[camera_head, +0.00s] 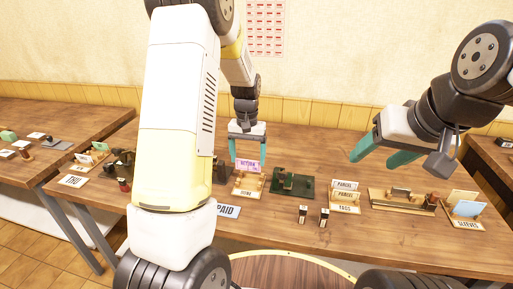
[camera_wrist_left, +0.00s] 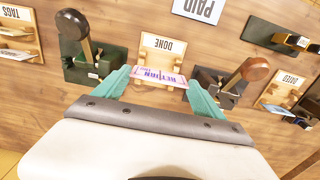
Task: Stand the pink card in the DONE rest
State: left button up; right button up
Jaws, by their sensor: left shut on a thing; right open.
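The pink card (camera_head: 249,165), marked RETURN, is held between the teal fingers of my left gripper (camera_head: 248,158). In the left wrist view the pink card (camera_wrist_left: 158,76) spans the gap between the fingers (camera_wrist_left: 160,85). The wooden DONE rest (camera_head: 246,193) stands on the table directly below the card in the head view. It also shows in the left wrist view (camera_wrist_left: 163,44), where the card overlaps its edge. I cannot tell whether the card touches the rest. My right gripper (camera_head: 372,158) is open and empty above the table's right side.
A dark green press (camera_head: 296,184) stands just right of the rest; the left wrist view shows round-knobbed levers on both sides. The TAGS rest (camera_head: 345,208) holds PARCEL cards. Two small dark blocks (camera_head: 313,215) and a PAID sign (camera_head: 228,211) lie nearer the front.

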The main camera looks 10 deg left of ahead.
pick_arm(q)
jog(key=shift+f, duration=3.55)
jog(key=shift+f, duration=0.2)
jog(key=o, duration=1.4)
jog(key=shift+r, duration=3.55)
